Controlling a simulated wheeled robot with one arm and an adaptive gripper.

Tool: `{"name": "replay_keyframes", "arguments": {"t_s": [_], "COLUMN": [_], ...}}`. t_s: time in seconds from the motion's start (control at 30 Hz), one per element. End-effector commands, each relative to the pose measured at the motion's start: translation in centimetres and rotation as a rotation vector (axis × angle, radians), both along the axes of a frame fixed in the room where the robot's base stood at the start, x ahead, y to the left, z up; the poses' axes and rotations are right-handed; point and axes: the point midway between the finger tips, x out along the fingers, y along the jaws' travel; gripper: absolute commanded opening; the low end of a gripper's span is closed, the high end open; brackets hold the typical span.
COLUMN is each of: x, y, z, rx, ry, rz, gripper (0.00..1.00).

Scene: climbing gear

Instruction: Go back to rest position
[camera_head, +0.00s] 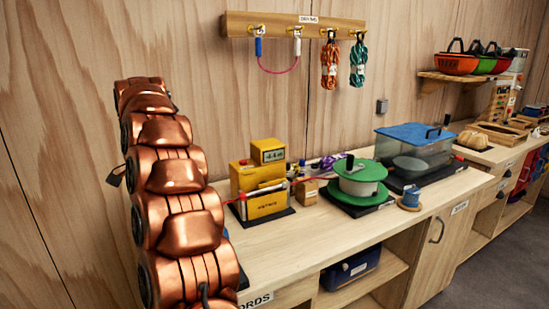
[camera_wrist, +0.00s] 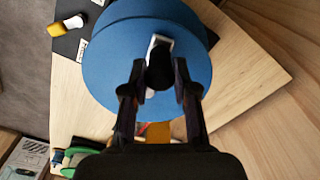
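My gripper (camera_wrist: 160,78) shows in the wrist view with its two dark fingers apart. A large blue round thing (camera_wrist: 110,50), like a spool or disc, lies beyond the fingertips. A black knob-like part (camera_wrist: 160,68) with a white patch beside it shows between the fingers, with a gap on each side. How far the fingertips are from the blue thing I cannot tell. In the head view my copper-coloured arm rises at the left, and my gripper is not in view there.
On the bench (camera_head: 290,245) stand a yellow device (camera_head: 262,190), a green spool (camera_head: 358,178) and a clear blue-lidded box (camera_head: 415,148). Cords hang from a wall rack (camera_head: 295,25). A shelf (camera_head: 455,76) holds coloured baskets. Grey floor is free at the lower right.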

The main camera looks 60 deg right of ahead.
Motion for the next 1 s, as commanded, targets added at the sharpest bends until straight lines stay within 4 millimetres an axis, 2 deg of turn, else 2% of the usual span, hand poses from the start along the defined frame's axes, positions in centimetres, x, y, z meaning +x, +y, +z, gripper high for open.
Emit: {"name": "replay_keyframes", "arguments": {"t_s": [0.03, 0.3, 0.87, 1.0], "x": [0.0, 0.0, 0.0, -0.1], "y": [0.0, 0.0, 0.1, 1.4], "z": [0.0, 0.0, 0.0, 0.3], "rx": [0.001, 0.0, 0.0, 0.003], "ry": [0.001, 0.001, 0.0, 0.001], "rz": [0.0, 0.0, 0.003, 0.053], "gripper": [0.32, 0.57, 0.57, 0.57]}}
